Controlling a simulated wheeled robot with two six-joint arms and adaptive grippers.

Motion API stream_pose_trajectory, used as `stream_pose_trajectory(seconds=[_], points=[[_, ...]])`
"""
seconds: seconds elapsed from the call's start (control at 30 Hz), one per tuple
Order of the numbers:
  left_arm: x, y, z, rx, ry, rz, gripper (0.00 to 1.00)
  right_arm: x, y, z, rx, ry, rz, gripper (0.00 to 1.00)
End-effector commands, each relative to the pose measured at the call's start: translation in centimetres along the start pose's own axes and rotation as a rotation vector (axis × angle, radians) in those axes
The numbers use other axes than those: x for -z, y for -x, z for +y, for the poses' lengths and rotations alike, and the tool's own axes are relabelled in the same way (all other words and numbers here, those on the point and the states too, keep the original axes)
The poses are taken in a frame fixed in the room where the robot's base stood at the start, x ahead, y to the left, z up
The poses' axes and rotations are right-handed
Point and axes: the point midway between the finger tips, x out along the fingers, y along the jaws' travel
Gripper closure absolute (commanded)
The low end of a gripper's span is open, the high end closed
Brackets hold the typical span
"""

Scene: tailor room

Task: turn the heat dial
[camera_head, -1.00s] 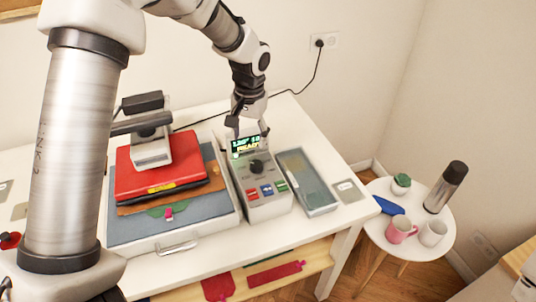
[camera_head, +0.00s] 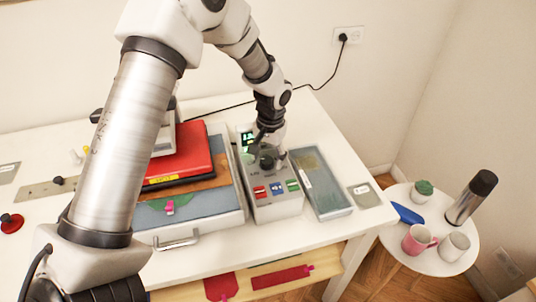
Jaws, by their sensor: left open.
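The heat dial (camera_head: 267,163) is a dark round knob on the sloped top of a grey control box (camera_head: 276,208). The box has a small green-lit display (camera_head: 247,140), now partly hidden by my gripper, and red, blue and green buttons below the dial. My left gripper (camera_head: 267,151) comes down from above, with its fingers at the dial. It is open, with the fingers seemingly on either side of the knob; whether they touch it I cannot tell. My right gripper is not in view.
Left of the box stands a press with a red upper part (camera_head: 184,152) and a grey base with a handle. Right of it lies a grey tray (camera_head: 334,205). A round side table (camera_head: 432,262) holds mugs, a flask and a small plant.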

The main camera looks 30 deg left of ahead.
Motion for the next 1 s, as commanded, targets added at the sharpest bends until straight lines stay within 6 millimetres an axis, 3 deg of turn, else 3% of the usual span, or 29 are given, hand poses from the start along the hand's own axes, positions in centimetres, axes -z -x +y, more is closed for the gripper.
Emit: stream_pose_trajectory(seconds=[0.1, 0.3, 0.67, 1.0], points=[[0.0, 0.0, 0.0, 0.000, 0.000, 0.000, 0.36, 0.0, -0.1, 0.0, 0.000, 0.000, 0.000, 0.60], [0.0, 0.0, 0.0, 0.000, 0.000, 0.000, 0.96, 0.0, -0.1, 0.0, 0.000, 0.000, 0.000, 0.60], [0.0, 0.1, 0.0, 0.000, -0.024, 0.000, 0.96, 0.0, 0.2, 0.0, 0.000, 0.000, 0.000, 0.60], [-0.1, 0.2, 0.1, 0.000, -0.198, 0.009, 0.96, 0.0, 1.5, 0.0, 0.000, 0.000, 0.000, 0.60]])
